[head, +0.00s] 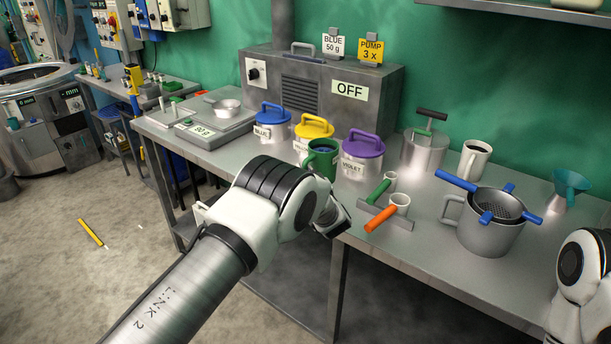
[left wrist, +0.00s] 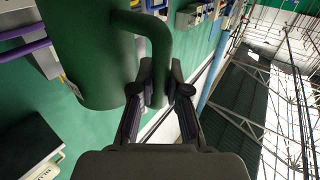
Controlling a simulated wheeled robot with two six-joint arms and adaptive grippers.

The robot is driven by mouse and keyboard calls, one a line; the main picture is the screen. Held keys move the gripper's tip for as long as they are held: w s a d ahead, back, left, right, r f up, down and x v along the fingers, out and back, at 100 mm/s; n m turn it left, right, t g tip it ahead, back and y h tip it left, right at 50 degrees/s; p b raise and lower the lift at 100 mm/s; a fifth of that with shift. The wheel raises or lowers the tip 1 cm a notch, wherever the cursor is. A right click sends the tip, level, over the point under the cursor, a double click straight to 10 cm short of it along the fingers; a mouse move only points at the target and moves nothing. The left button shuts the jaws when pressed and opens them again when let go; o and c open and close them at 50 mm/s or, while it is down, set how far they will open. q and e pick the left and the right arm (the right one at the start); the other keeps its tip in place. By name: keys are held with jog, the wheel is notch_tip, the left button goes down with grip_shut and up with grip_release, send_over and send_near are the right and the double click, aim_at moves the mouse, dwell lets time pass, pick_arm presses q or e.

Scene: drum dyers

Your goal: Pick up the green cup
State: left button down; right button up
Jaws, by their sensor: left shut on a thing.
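The green cup (head: 322,160) shows in the head view among the lidded canisters, partly hidden behind my left wrist. In the left wrist view the green cup (left wrist: 90,60) fills the upper left, with its handle (left wrist: 158,35) reaching toward my left gripper (left wrist: 160,92). My left gripper is shut on the cup's handle, with a finger on each side of it. In the head view the fingers are hidden behind the wrist. The cup's base is hidden there, so I cannot tell whether it touches the table. My right gripper is out of view.
Blue-lidded (head: 272,125), yellow-lidded (head: 312,130) and purple-lidded (head: 362,158) canisters stand close around the cup. An OFF-labelled machine (head: 320,85) is behind.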

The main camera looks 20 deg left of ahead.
pick_arm(q)
jog(key=s+d+r+p, duration=0.1)
jog(key=s+d+p, duration=0.3)
jog(key=s+p, duration=0.8)
jog(key=s, duration=0.3)
jog(key=shift+s+r+p, duration=0.15)
jog(key=shift+s+p, duration=0.05)
jog(key=shift+p, duration=0.1)
